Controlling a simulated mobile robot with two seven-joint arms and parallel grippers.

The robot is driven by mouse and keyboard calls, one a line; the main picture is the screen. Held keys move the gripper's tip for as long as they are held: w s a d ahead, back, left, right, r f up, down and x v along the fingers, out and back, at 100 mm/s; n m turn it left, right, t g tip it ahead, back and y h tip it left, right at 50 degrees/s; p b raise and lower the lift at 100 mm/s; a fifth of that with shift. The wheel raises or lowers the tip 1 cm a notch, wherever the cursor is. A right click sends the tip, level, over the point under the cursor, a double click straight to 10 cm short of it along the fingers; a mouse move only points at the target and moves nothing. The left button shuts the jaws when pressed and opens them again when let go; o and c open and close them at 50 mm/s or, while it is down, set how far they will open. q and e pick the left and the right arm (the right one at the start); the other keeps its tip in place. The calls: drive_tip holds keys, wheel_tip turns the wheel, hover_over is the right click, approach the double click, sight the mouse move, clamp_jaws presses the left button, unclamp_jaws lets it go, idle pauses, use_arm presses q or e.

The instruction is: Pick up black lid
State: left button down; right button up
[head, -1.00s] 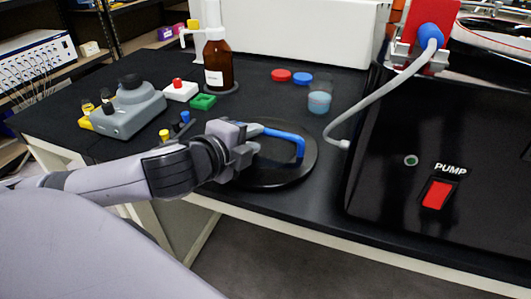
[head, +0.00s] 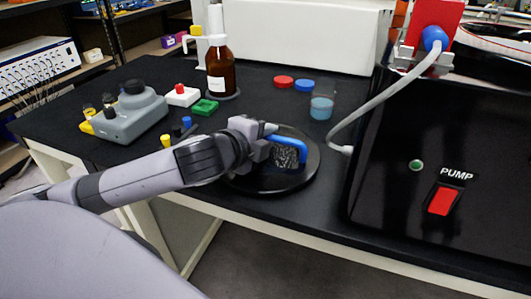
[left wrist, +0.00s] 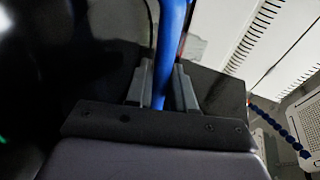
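The black lid (head: 240,184) is a round dark disc with a blue arched handle (head: 304,150). It lies on the dark bench near its front edge, and I see no clear gap under it. My left gripper (head: 270,143) reaches in from the left over the lid, at the handle. In the left wrist view the blue handle (left wrist: 163,95) runs between the two grey fingers (left wrist: 162,85), which sit close against it on both sides. The gripper looks shut on it. The left gripper hides part of the handle and lid. My right gripper is not in view.
A black pump box (head: 400,215) with a red switch stands right of the lid, with a grey hose (head: 380,95) beside it. Behind are a beaker (head: 321,108), red and blue caps, and a brown bottle (head: 220,70). A grey device (head: 130,115) stands at left.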

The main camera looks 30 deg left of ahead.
use_arm(q)
drive_tip(key=shift+r, duration=0.15)
drive_tip(key=shift+r, duration=0.3)
wheel_tip(320, 180, up, 19)
drive_tip(key=p, duration=0.6)
drive_tip(key=shift+r+p, duration=0.15)
drive_tip(key=shift+p, duration=0.25)
drive_tip(key=shift+a, duration=0.1)
